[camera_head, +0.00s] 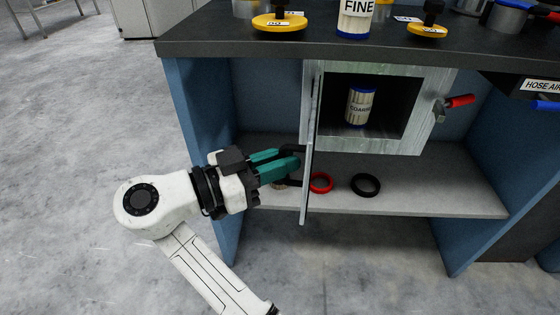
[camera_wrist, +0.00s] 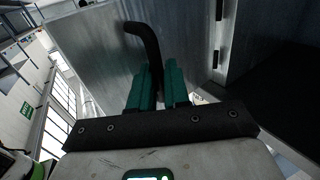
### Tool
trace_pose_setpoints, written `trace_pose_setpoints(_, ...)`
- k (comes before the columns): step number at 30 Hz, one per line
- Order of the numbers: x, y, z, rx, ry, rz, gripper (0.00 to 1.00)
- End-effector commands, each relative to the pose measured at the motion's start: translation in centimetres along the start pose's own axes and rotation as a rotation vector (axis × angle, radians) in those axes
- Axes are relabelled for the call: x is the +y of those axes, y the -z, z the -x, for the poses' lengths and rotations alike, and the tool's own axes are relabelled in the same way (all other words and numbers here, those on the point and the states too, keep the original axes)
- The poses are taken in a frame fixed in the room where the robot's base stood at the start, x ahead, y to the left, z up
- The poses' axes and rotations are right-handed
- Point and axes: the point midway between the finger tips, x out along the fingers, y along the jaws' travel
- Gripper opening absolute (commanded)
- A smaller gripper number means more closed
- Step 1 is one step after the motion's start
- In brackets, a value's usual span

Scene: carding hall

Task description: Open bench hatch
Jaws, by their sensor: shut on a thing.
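The bench hatch door (camera_head: 309,150) stands swung out from its pale green-grey frame (camera_head: 388,146), seen nearly edge-on in the head view. The opening is exposed, and a pale can (camera_head: 359,106) with a label, partly readable as COARSE, stands inside. My gripper (camera_head: 290,158), with teal fingers, is at the left side of the door. In the wrist view my gripper (camera_wrist: 158,85) is shut on the black bent handle (camera_wrist: 147,38) of the grey door panel (camera_wrist: 95,50). Black hinges show along the panel's right edge in that view. The fingers hide the handle's lower part.
A red ring (camera_head: 321,183) and a black ring (camera_head: 366,185) lie on the lower shelf (camera_head: 430,190). A red-handled valve (camera_head: 450,103) sits right of the opening. Cans and yellow discs stand on the dark benchtop (camera_head: 210,38). Floor at left is clear.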

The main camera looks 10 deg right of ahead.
Motion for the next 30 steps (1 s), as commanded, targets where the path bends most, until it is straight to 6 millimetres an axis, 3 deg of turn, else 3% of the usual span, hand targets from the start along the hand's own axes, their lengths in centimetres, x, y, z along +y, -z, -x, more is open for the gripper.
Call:
trace_pose_setpoints(3,-0.3,0.1,-0.8,-0.008,-0.003,-0.001,0.00)
trace_pose_setpoints(4,-0.3,0.1,-0.8,-0.008,-0.003,-0.001,0.17)
trace_pose_setpoints(8,-0.2,0.1,-0.7,-0.007,-0.003,-0.001,0.29)
trace_pose_setpoints(22,-0.2,0.1,0.1,-0.002,0.002,0.000,0.29)
trace_pose_setpoints(30,-0.2,0.2,3.9,-0.003,0.002,0.000,0.29)
